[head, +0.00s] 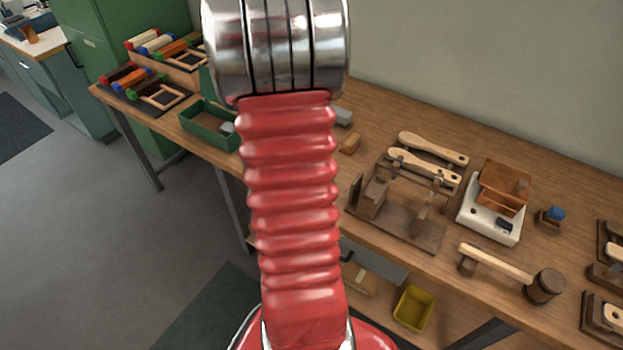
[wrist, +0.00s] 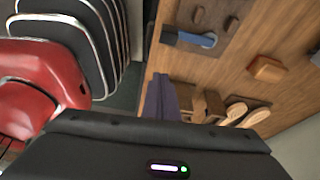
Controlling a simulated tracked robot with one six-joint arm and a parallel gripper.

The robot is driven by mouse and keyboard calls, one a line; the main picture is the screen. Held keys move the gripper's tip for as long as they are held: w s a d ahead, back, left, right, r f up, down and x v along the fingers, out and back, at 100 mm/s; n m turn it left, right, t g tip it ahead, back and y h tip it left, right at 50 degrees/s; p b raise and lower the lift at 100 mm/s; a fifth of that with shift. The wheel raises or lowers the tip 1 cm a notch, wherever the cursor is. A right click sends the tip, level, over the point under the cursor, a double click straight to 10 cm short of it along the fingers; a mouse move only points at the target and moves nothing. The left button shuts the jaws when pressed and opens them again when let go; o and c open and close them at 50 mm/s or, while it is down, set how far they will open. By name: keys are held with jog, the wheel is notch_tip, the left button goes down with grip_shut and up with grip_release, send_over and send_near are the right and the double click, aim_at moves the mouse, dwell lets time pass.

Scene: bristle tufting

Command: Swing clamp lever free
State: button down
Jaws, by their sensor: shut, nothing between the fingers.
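In the wrist view, a blue lever (wrist: 190,39) lies on a dark plate (wrist: 216,17) at the top, with a grey bent metal part at its right end. It looks like the clamp lever. It is not seen in the head view, where my red arm covers the middle of the bench. My gripper shows in the wrist view as a dark housing, with purple-grey fingers (wrist: 160,96) rising from behind it. The fingers are together and empty, apart from the lever in the picture. My gripper is not seen in the head view.
A wooden fixture (head: 412,226) with brush handles, a white scale (head: 490,222) and a mallet (head: 545,286) stand right of my arm on the bench. A green tray (head: 205,127) is left. A brown block (wrist: 266,69) lies near the lever plate.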

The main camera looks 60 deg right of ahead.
jog(key=shift+v, duration=2.15)
jog(key=w+a+r+n+t+h, duration=0.15)
jog(key=w+a+n, duration=0.25)
jog(key=a+n, duration=0.7)
jog(key=w+a+r+n+t, duration=0.35)
jog(key=a+n, duration=0.35)
jog(key=n, duration=0.8)
jog(key=a+r+n+t, duration=0.2)
jog(key=a+n, duration=0.3)
jog(key=a, duration=0.5)
jog(key=a+r+n+t+y, duration=0.1)
jog(key=a+r+n, duration=0.3)
jog(key=a, duration=0.7)
jog(key=shift+r+n+t, duration=0.4)
jog(key=shift+n+t, duration=0.3)
jog(key=shift+n, duration=0.1)
